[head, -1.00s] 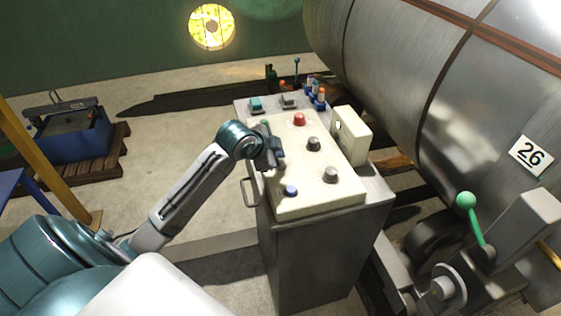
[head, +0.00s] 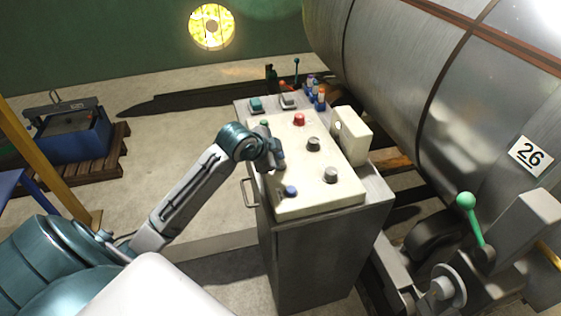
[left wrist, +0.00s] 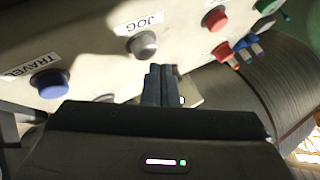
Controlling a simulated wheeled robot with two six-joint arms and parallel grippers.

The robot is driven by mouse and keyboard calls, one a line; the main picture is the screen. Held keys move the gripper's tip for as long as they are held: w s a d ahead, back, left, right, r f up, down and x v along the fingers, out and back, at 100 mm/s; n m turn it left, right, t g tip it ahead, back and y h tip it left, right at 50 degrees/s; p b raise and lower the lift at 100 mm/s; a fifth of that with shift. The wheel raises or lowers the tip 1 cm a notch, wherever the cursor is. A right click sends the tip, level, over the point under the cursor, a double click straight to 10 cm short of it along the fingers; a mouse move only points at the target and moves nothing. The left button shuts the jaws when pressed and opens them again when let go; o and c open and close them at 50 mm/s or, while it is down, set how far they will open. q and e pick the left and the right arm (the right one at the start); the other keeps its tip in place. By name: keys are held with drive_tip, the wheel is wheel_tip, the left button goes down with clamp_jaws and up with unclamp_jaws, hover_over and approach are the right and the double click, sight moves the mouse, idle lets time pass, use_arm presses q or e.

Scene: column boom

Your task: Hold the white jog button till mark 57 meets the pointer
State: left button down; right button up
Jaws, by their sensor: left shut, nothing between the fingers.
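The white jog button (left wrist: 143,44) sits by its JOG label (left wrist: 139,23), which appears upside down in the left wrist view. It looks off-white to grey. My left gripper (left wrist: 161,72) is shut and empty, its tips just beside the button in that view; I cannot tell whether they touch it. In the head view my left gripper (head: 277,160) is over the left side of the control panel (head: 318,195) and hides the jog button. A plate with mark 26 (head: 530,156) is on the big metal drum (head: 400,70). I cannot make out mark 57 or identify the pointer. My right gripper is out of view.
A blue travel button (head: 290,191) is nearer on the panel, with grey knobs (head: 314,144) and a red button (head: 299,119) to the right. A white box (head: 353,140) stands at the panel's right edge. A green-knobbed lever (head: 467,200) stands by the drum.

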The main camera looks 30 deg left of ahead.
use_arm(q)
drive_tip(key=shift+f, duration=0.8)
idle(0.6)
drive_tip(key=shift+r, duration=0.15)
idle(5.5)
drive_tip(key=shift+r+p, duration=0.85)
drive_tip(key=shift+p, duration=0.25)
